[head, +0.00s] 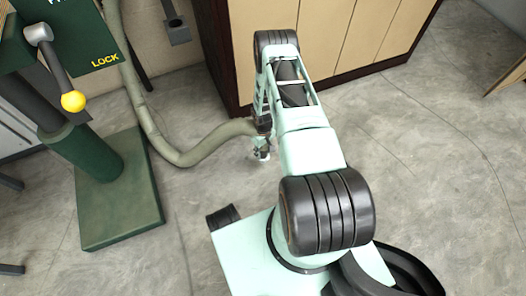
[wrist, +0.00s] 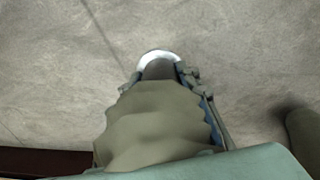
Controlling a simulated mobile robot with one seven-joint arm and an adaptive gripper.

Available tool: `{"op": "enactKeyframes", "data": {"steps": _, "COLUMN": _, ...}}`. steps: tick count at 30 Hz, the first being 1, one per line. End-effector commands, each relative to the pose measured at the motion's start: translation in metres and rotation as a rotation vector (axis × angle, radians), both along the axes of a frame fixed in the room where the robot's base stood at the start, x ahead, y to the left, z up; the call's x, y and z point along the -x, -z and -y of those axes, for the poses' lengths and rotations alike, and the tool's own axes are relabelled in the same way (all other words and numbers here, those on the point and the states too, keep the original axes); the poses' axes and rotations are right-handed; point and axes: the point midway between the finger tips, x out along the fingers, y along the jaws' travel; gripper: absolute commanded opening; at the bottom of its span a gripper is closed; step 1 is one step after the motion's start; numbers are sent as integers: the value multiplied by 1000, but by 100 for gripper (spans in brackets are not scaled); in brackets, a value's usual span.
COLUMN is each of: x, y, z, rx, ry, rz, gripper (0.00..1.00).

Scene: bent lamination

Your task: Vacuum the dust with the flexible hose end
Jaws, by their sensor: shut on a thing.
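The flexible hose (head: 205,152) is olive-grey and ribbed. In the head view it hangs down at the left, bends near the floor and rises to my gripper (head: 263,143). My gripper is shut on the hose near its end, with the end pointing down close to the floor. In the wrist view the hose (wrist: 155,125) fills the middle, with a pale ring (wrist: 158,56) around its dark tip and my gripper's fingers (wrist: 160,78) on both sides. I cannot tell whether the tip touches the floor. I cannot make out distinct dust on the mottled grey floor (wrist: 240,45).
A dark-framed cabinet with tan doors (head: 312,40) stands just behind my gripper. A green machine base (head: 117,200) with a yellow-knobbed lever (head: 73,101) stands at the left. The floor to the right (head: 440,150) is clear.

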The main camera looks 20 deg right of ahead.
Motion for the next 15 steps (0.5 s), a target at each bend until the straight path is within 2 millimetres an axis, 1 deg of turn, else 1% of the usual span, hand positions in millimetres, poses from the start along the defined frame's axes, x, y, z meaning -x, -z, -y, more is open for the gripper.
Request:
{"op": "enactKeyframes", "data": {"steps": 1, "x": -1, "y": -5, "z": 0, "rx": 1, "ry": 0, "rz": 1, "gripper": 11}}
{"op": "enactKeyframes", "data": {"steps": 6, "x": -1, "y": -14, "z": 0, "rx": 1, "ry": 0, "rz": 1, "gripper": 11}}
{"op": "enactKeyframes", "data": {"steps": 15, "x": 0, "y": -26, "z": 0, "rx": 0, "ry": 0, "rz": 0, "gripper": 11}}
